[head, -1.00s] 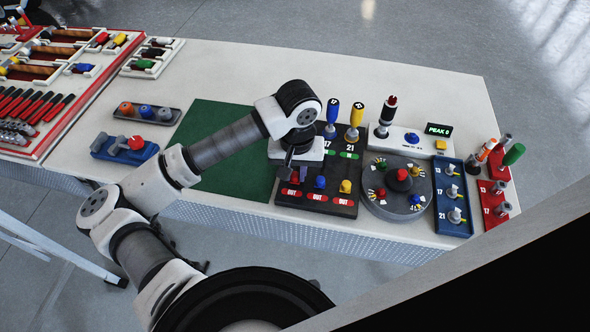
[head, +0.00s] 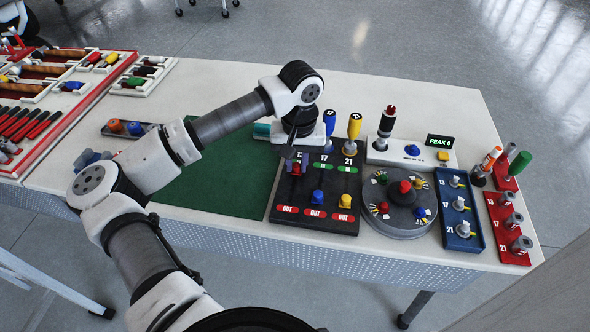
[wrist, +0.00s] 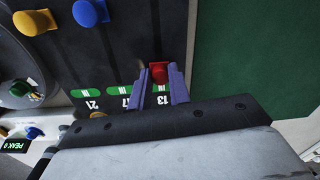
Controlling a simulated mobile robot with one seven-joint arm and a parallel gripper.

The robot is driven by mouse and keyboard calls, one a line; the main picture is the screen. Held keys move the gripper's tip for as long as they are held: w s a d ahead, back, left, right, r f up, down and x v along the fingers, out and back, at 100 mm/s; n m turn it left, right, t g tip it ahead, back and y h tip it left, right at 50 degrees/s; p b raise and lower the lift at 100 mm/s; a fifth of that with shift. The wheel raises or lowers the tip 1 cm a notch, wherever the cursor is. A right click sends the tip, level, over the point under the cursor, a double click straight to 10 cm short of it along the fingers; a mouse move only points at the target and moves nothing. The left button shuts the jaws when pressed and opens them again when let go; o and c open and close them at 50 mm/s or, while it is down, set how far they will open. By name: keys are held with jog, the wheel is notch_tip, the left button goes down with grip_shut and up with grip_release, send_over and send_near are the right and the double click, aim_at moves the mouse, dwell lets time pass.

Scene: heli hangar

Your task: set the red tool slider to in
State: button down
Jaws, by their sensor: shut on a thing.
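The black slider panel (head: 300,226) has red OUT labels along its near edge and green IN labels farther back. The red tool slider's knob (head: 297,169) is at the far part of its track in column 13, farther back than the other two knobs. My gripper (head: 298,162) is shut on it from above. In the wrist view the red knob (wrist: 159,72) sits between the two purple-grey fingers, close to the green IN label by the number 13. The fingers partly hide that label.
The blue knob (head: 317,196) and yellow knob (head: 345,201) stand near their OUT labels. Blue- and yellow-handled tools (head: 354,126) stand upright just behind the panel. A round dial (head: 400,225) is to the right. A green mat (head: 215,185) lies clear to the left.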

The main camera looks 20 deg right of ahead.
aim_at(299, 164)
jog(key=shift+w+d, duration=0.1)
jog(key=shift+w, duration=0.05)
jog(key=c, duration=1.3)
grip_release()
jog(key=shift+r, duration=0.1)
jog(key=r+b, duration=0.1)
jog(key=r, duration=1.2)
jog(key=shift+d+r+b, duration=0.2)
jog(key=shift+r+b, duration=0.15)
jog(key=shift+b, duration=0.05)
